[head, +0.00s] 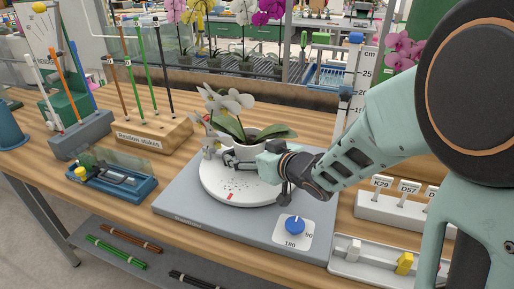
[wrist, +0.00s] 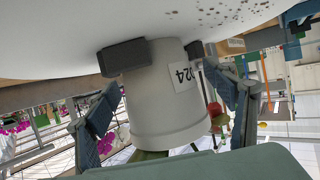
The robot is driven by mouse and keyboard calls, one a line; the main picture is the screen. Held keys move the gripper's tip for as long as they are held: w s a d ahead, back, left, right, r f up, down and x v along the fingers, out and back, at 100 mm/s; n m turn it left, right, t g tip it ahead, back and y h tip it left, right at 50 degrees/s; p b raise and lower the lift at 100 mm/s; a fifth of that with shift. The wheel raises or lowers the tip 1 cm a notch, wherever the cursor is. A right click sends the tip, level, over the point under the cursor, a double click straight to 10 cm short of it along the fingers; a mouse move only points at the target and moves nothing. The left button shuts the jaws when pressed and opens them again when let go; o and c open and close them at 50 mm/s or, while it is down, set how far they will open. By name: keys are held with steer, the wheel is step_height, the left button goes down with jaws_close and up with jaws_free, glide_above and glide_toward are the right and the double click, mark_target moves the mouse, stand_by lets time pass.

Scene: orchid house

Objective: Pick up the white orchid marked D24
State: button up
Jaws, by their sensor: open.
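The white orchid (head: 232,103) stands upright in a white pot (head: 248,150) on the round white turntable (head: 217,193). In the wrist view the pot (wrist: 158,100) shows upside down and fills the middle. A white label (wrist: 187,76) on its side shows "24", with the character before it hard to read. My gripper (head: 232,160) is open around the pot. In the wrist view, my gripper (wrist: 162,55) has one dark fingertip on each side of the pot, near its base and close to the turntable. Whether the pads touch the pot, I cannot tell.
The turntable sits on a grey base with a blue dial (head: 294,226). A measuring post (head: 350,85) stands behind it. A stake block (head: 152,133) and a blue tray (head: 113,181) stand left. A tag rack (head: 385,209) is at the right, with another tray (head: 375,264) in front.

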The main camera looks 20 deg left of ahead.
steer(key=shift+c, duration=0.4)
steer(key=c, duration=1.5)
steer(key=shift+w+r, duration=0.1)
steer(key=shift+r, duration=0.1)
